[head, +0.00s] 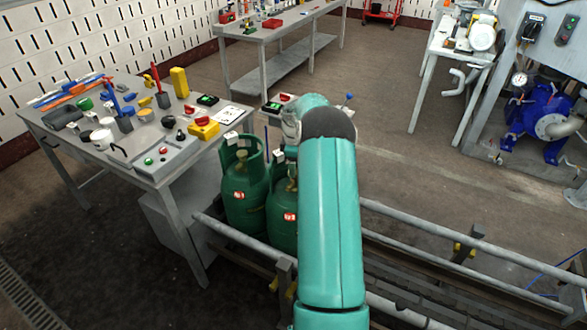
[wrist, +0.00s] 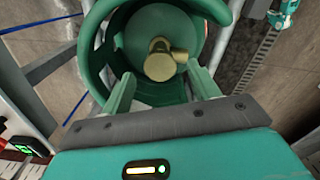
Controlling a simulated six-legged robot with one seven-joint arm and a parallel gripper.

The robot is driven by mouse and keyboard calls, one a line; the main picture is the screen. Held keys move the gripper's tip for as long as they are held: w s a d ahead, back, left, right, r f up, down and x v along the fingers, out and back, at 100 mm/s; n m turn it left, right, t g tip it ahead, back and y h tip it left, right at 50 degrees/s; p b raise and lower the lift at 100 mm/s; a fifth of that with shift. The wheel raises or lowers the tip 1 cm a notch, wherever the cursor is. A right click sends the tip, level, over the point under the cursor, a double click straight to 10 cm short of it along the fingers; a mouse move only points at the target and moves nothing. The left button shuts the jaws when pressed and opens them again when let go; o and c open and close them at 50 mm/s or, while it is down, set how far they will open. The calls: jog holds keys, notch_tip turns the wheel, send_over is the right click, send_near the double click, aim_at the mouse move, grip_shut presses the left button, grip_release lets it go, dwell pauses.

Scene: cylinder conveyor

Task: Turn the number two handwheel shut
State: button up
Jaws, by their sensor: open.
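Two green gas cylinders stand side by side on the conveyor in the head view, the left one (head: 243,210) and the right one (head: 283,235), partly hidden by my arm. Each has a small red label; I cannot read the numbers for certain. A brass valve (head: 240,185) shows inside the left collar. In the wrist view a green collar (wrist: 215,10) surrounds a brass valve with a round handwheel (wrist: 160,67). My gripper (wrist: 163,88) is open, its two fingers apart at the collar's near side, below the handwheel in the picture. The gripper is hidden in the head view.
A conveyor rail (head: 440,238) runs across the lower right. A grey table (head: 188,150) with many tools and red-and-yellow switches stands left of the cylinders. A blue pump (head: 540,115) stands at the far right. Open floor (head: 410,140) lies between.

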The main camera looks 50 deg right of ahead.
jog(key=shift+f, duration=0.9)
jog(key=c, duration=1)
jog(key=shift+o, duration=0.2)
jog(key=m, duration=0.4)
jog(key=shift+m, duration=0.4)
jog(key=m, duration=1.3)
jog(key=shift+m, duration=0.4)
